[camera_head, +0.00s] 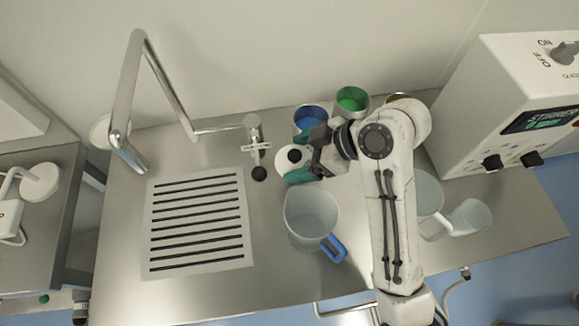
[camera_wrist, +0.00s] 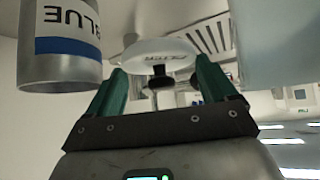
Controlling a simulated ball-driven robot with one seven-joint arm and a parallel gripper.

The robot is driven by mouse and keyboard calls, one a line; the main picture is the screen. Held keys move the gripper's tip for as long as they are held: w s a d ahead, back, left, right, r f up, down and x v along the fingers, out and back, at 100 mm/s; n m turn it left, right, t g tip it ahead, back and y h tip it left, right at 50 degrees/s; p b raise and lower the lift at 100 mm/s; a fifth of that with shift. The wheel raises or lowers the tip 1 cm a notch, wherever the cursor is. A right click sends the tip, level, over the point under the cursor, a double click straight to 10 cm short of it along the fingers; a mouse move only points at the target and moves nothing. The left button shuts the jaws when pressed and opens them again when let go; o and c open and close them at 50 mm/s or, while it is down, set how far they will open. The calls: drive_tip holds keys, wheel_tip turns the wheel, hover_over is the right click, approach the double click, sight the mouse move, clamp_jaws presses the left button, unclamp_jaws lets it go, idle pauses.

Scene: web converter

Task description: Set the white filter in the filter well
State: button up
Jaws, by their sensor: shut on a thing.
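The white filter (camera_head: 285,160) is a pale disc with a dark spot near its middle in the head view. It also shows in the wrist view (camera_wrist: 150,52), with dark lettering on it. My gripper (camera_head: 297,172) is shut on the filter, with a green fingertip on each side of the disc in the wrist view (camera_wrist: 160,72). It holds the filter near the blue-banded can, behind the clear jug with a blue handle. I cannot make out the filter well in either view.
The blue can (camera_head: 309,117) and green can (camera_head: 352,100) stand behind my gripper. The clear jug (camera_head: 310,215) stands in front. A slotted drain plate (camera_head: 198,222) and metal tap (camera_head: 130,90) are left. A white machine (camera_head: 510,100) stands right.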

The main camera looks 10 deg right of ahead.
sight(283, 171)
wheel_tip(283, 171, down, 7)
drive_tip(key=shift+p, duration=0.3)
drive_tip(key=a, duration=0.1)
drive_tip(key=w+a+p, duration=0.1)
drive_tip(key=a+f+p, duration=0.1)
drive_tip(key=shift+w+a, duration=0.25)
drive_tip(key=shift+a, duration=0.1)
drive_tip(key=shift+f, duration=0.2)
drive_tip(key=o, duration=0.8)
